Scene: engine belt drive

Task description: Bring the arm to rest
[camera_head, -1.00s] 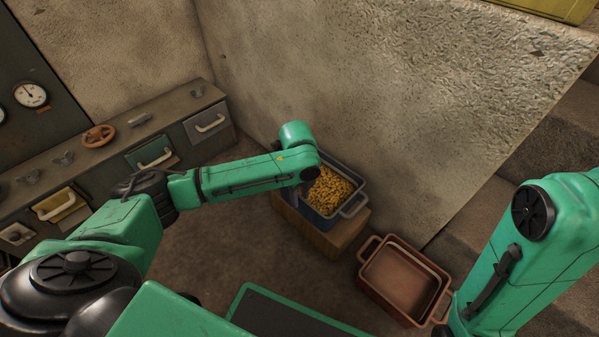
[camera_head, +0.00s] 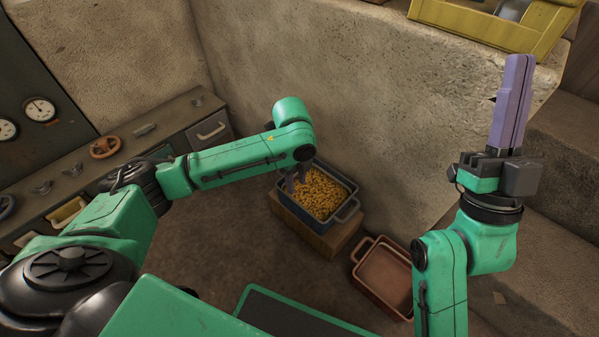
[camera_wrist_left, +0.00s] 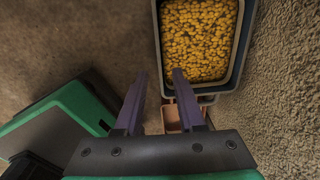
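My left arm reaches to the blue bin (camera_head: 347,210), which is filled with small yellow pieces (camera_head: 320,192). My left gripper (camera_head: 292,182) points down at the bin's left side, partly hidden by its arm. In the left wrist view its two purple fingers (camera_wrist_left: 158,82) are apart with nothing between them; the bin (camera_wrist_left: 158,45) lies ahead and to the right. My right gripper (camera_head: 515,75) stands upright at the right, its purple fingers together and nothing visible between them.
The blue bin sits on a wooden box (camera_head: 335,243) by the concrete wall. An empty reddish tray (camera_head: 375,292) lies on the floor to its right. A drawer bench (camera_head: 170,128) runs along the left. A yellow crate (camera_head: 470,22) stands above the wall, near the right gripper.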

